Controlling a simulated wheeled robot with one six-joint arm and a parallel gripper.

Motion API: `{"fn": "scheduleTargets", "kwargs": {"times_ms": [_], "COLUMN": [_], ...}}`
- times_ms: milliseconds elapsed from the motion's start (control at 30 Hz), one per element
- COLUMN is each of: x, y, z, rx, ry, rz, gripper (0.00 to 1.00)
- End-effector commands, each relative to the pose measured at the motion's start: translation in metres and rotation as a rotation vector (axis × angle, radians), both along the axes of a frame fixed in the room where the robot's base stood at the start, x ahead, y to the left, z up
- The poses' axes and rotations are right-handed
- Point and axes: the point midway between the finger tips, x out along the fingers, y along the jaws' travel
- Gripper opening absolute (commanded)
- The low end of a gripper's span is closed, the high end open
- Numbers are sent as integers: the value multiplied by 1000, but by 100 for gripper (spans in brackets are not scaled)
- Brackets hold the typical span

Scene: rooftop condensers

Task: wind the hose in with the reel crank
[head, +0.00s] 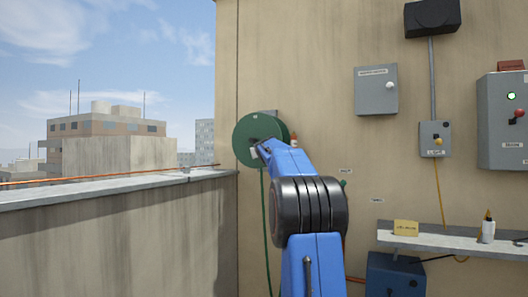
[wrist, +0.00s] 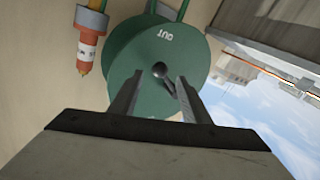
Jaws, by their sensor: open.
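The green hose reel (head: 252,130) is mounted on the beige wall near its left corner, with the green hose (head: 266,225) hanging down from it. In the wrist view the reel's round face (wrist: 140,65) carries white lettering that appears upside down. The crank (wrist: 166,78) has a dark round knob and a short arm leading toward the right finger. My gripper (wrist: 153,82) is open in front of the reel face, with the knob showing between its fingertips. I cannot tell whether a finger touches the crank. In the head view my blue arm hides the crank and part of the reel.
A parapet (head: 110,190) runs along the left. On the right are a grey wall box (head: 376,91), a switch box (head: 435,138), a control cabinet (head: 503,120), and a shelf (head: 450,241) above a blue box (head: 395,276).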

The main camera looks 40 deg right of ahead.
Motion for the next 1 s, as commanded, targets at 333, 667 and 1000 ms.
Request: {"fn": "scheduleTargets", "kwargs": {"times_ms": [333,667,1000], "x": [29,35,35], "y": [-24,-28,-28], "z": [0,0,0], "rx": [0,0,0], "ry": [0,0,0], "rz": [0,0,0], "gripper": [43,43,0]}}
